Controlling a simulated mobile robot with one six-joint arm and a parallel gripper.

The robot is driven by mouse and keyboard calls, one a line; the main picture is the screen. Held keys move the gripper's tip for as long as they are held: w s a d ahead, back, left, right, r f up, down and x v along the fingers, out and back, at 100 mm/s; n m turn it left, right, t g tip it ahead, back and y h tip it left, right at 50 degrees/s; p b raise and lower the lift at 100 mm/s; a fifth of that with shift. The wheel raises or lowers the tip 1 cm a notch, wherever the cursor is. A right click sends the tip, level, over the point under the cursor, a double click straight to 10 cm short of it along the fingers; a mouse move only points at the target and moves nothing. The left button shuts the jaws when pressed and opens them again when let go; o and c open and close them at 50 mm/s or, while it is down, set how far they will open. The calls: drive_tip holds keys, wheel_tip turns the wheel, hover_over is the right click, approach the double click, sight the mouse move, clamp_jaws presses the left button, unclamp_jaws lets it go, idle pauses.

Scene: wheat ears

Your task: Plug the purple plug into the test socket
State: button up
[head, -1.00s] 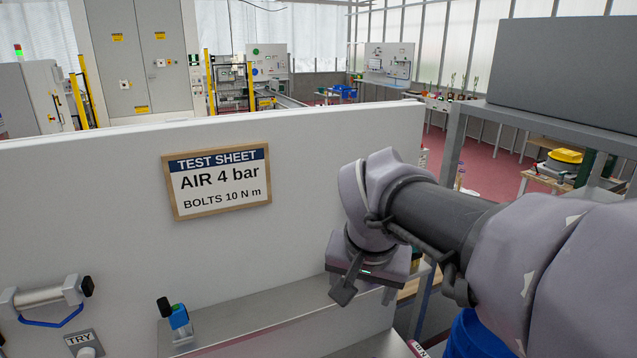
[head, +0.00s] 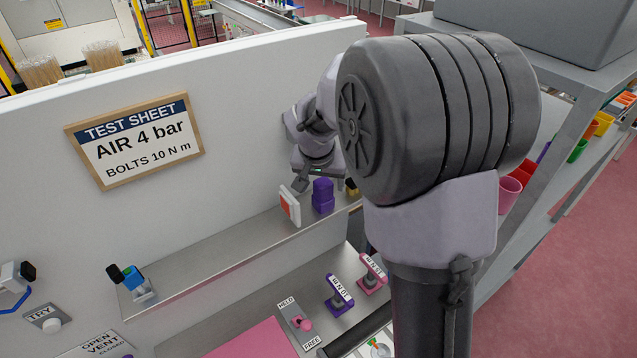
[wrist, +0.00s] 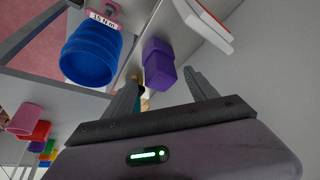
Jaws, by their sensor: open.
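The purple plug (head: 322,196) is a stepped purple block standing on the grey shelf near its right end. It also shows in the wrist view (wrist: 159,63), just ahead of my fingers. My gripper (wrist: 162,84) is open, with one finger on each side of the plug's line and nothing between them. In the head view my gripper (head: 305,178) is just behind and above the plug, partly hidden by my arm. I cannot make out which thing is the test socket.
A blue valve-like fitting (head: 133,282) sits at the shelf's left end. The shelf (head: 225,245) between is clear. The white panel (head: 235,110) rises behind. A blue bucket (wrist: 90,55) shows in the wrist view.

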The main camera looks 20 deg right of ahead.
drive_tip(key=shift+w+d+f, duration=0.2)
drive_tip(key=shift+w+f, duration=0.2)
drive_tip(key=shift+f, duration=0.15)
drive_tip(key=shift+w+d+f, duration=0.2)
drive_tip(key=shift+w+f, duration=0.2)
drive_tip(key=shift+f, duration=0.1)
drive_tip(key=shift+s+a+r, duration=0.1)
drive_tip(key=shift+s+r, duration=0.05)
drive_tip(key=shift+s, duration=0.2)
drive_tip(key=c, duration=0.4)
clamp_jaws()
drive_tip(key=r, duration=0.3)
drive_tip(key=shift+s+a+r+b, duration=0.2)
drive_tip(key=shift+a+b, duration=0.05)
drive_tip(key=shift+b, duration=0.15)
drive_tip(key=s+a+r+b, duration=0.1)
drive_tip(key=s+a, duration=0.3)
drive_tip(key=s, duration=0.3)
drive_tip(key=s+a+r+b, duration=0.1)
drive_tip(key=s+a+b, duration=0.1)
drive_tip(key=s+a, duration=0.3)
drive_tip(key=shift+s+a, duration=0.25)
drive_tip(key=shift+s, duration=0.9)
